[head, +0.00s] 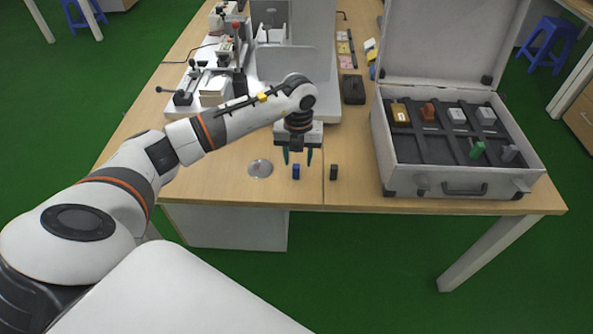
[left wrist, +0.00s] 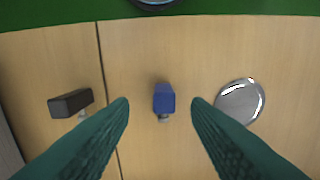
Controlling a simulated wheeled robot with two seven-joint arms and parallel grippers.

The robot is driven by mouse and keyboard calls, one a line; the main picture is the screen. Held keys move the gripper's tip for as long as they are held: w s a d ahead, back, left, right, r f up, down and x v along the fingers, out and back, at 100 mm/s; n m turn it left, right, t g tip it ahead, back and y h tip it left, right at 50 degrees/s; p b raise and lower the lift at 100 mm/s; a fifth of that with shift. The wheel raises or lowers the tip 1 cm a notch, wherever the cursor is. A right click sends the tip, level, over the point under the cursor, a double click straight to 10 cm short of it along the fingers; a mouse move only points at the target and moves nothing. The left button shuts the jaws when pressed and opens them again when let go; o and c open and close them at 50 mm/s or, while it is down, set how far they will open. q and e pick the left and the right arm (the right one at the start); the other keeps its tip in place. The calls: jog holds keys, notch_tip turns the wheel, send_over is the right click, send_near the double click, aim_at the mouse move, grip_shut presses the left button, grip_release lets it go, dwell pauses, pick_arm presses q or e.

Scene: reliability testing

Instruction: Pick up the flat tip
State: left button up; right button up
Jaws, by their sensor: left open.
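A small blue block (head: 296,172) stands on the wooden table near its front edge. In the left wrist view the blue block (left wrist: 164,97) has a small metal end and lies between my fingers' lines. A small black block (head: 334,172) stands to its right; in the left wrist view the black block (left wrist: 70,103) is at the left, also with a metal end. I cannot tell which is the flat tip. My left gripper (head: 297,157), with green fingers, points down above and just behind the blue block, open and empty. My right gripper is not in view.
A round metal disc (head: 260,168) lies left of the blue block. An open silver case (head: 462,188) with several coloured blocks stands at the right. A white test machine (head: 292,62) and a small dark box (head: 353,89) stand farther back. The table front is mostly clear.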

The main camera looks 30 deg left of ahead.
aim_at(297, 165)
pick_arm(q)
jog(key=f, duration=0.5)
jog(key=shift+a+p, duration=0.2)
jog(key=shift+p, duration=0.1)
grip_shut()
